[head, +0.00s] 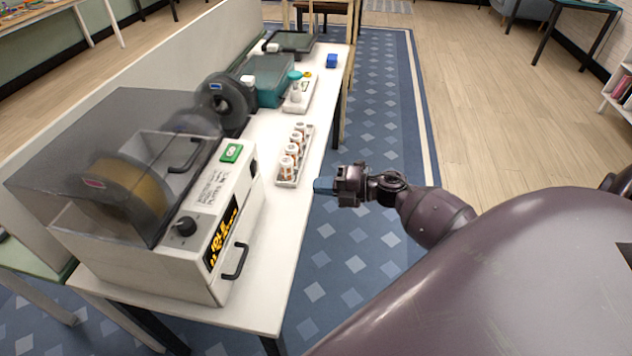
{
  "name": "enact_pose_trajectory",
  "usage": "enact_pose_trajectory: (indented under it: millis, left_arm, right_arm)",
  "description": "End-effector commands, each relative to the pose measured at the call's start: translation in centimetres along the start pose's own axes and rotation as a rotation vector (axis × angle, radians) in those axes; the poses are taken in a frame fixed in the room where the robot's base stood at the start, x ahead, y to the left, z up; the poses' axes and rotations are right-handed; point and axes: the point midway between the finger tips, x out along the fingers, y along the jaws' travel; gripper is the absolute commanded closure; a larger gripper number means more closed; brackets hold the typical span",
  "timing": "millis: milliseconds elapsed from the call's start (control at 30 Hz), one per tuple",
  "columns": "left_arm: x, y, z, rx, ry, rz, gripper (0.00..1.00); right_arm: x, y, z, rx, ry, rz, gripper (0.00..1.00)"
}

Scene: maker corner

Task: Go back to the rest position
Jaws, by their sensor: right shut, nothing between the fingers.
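My right gripper (324,185) is at the middle of the head view, just off the right edge of the white table (259,309). It points left, is shut, and has nothing between its fingers. My right arm reaches in from the lower right. My left gripper is not in view.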

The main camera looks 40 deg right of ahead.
Motion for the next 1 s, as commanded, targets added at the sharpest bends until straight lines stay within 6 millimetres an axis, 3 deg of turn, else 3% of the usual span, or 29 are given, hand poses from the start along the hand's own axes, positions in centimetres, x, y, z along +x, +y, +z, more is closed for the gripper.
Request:
enact_pose_trajectory:
  millis: [467, 667, 833, 1000]
  left_arm:
    - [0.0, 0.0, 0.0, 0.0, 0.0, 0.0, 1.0]
    - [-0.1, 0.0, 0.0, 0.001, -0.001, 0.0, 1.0]
    - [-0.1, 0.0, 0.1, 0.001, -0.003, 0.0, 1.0]
    - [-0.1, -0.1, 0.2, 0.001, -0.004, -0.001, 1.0]
  right_arm:
    - [0.0, 0.0, 0.1, 0.001, -0.003, 0.0, 1.0]
    - [0.0, 0.9, 2.0, 0.049, -0.131, 0.044, 1.0]
    - [0.6, 3.7, 3.5, 0.241, -0.334, 0.189, 1.0]
    - [-0.1, 1.7, 1.5, 0.588, -0.533, 0.276, 1.0]
